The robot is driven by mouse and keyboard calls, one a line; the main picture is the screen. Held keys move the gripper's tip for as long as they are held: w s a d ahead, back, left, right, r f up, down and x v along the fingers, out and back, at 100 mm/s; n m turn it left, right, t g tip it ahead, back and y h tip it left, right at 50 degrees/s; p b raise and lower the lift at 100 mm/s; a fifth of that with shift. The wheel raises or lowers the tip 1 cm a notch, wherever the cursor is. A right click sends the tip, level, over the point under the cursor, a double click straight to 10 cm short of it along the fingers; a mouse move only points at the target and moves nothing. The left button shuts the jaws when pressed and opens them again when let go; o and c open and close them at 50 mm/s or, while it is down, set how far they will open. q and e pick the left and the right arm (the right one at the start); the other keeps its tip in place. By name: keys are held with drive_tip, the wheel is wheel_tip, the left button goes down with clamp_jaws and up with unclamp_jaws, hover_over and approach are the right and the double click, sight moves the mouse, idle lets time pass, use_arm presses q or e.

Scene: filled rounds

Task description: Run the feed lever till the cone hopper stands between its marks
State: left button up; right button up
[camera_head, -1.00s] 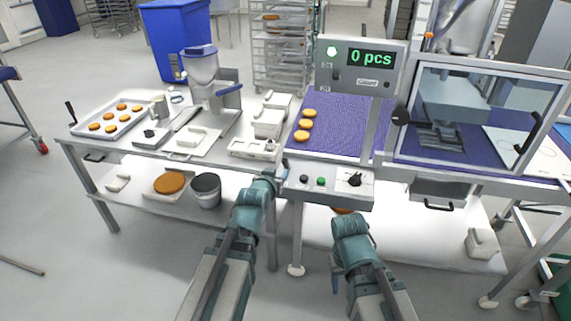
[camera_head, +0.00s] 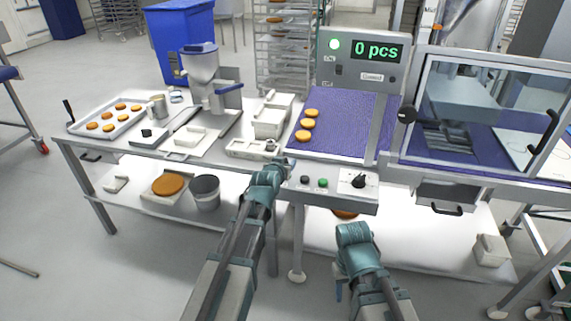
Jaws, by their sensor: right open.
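The cone hopper (camera_head: 202,70) is a grey-white funnel with a blue lid, upright on the left table's filling machine. A blue-handled lever (camera_head: 229,87) sticks out on its right; I cannot tell if it is the feed lever. The hopper's marks and fill level are too small or hidden to see. My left gripper (camera_head: 287,164) is at the table's front edge, by the left end of the control panel, well apart from the hopper; its jaws are too small to read. My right gripper (camera_head: 338,289) is low in front of the right table, open, mostly hidden by its arm.
A tray of rounds (camera_head: 75,127) lies at the table's left end. White boxes (camera_head: 270,122) stand between hopper and purple belt (camera_head: 345,125), which carries several rounds. The control panel (camera_head: 330,194) juts out in front. A counter display (camera_head: 377,52) reads 0 pcs.

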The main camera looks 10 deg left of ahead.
use_arm(q)
clamp_jaws()
idle(1.3)
